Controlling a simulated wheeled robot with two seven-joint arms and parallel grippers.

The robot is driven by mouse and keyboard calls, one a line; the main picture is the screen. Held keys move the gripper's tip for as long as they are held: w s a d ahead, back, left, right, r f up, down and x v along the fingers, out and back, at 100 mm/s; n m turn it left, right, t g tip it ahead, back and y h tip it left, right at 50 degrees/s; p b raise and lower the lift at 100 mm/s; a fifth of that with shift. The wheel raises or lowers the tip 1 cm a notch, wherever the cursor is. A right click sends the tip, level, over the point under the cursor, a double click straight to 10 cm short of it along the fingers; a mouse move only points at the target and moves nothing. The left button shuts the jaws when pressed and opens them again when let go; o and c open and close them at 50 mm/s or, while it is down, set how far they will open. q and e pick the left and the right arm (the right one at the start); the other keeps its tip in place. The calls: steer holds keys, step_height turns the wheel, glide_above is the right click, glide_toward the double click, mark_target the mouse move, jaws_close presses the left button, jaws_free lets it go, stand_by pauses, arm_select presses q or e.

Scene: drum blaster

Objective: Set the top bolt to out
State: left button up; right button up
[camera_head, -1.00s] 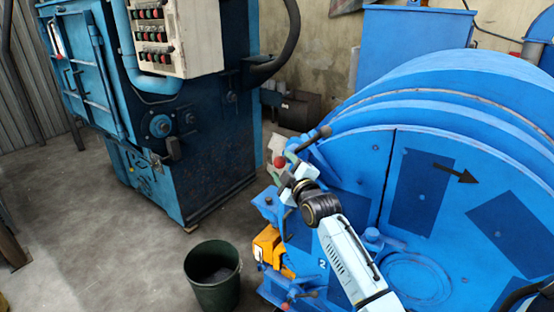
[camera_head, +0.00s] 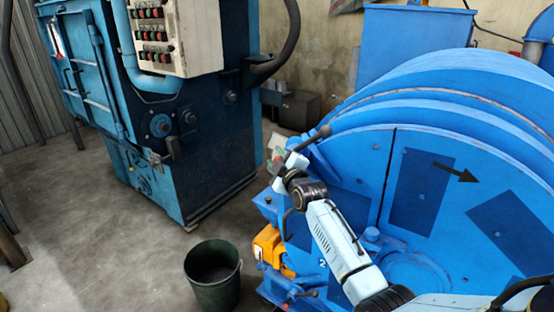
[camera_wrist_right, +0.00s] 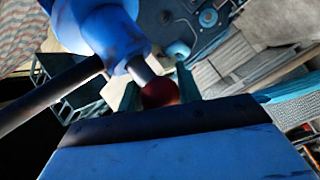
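The top bolt (camera_head: 305,142) is a blue fitting at the upper left edge of the big blue drum, with a dark handle (camera_head: 325,131) pointing up and right. In the right wrist view the blue bolt body (camera_wrist_right: 108,32) shows close up, with its dark handle (camera_wrist_right: 50,96) and a red ball (camera_wrist_right: 160,93) on a grey rod. My right gripper (camera_head: 280,158) is at the bolt, its fingers apart on either side of the red ball. Whether they touch it I cannot tell. The red ball is largely hidden in the head view. My left gripper is out of view.
A similar lower bolt (camera_head: 297,291) and an orange part (camera_head: 268,246) sit on the drum's (camera_head: 440,120) left edge. A dark green bucket (camera_head: 213,280) stands on the floor. A dark blue machine (camera_head: 190,150) stands left, with open floor before it.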

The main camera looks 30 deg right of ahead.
jaws_close()
steer(key=shift+w+r, duration=0.15)
steer(key=shift+r, duration=0.25)
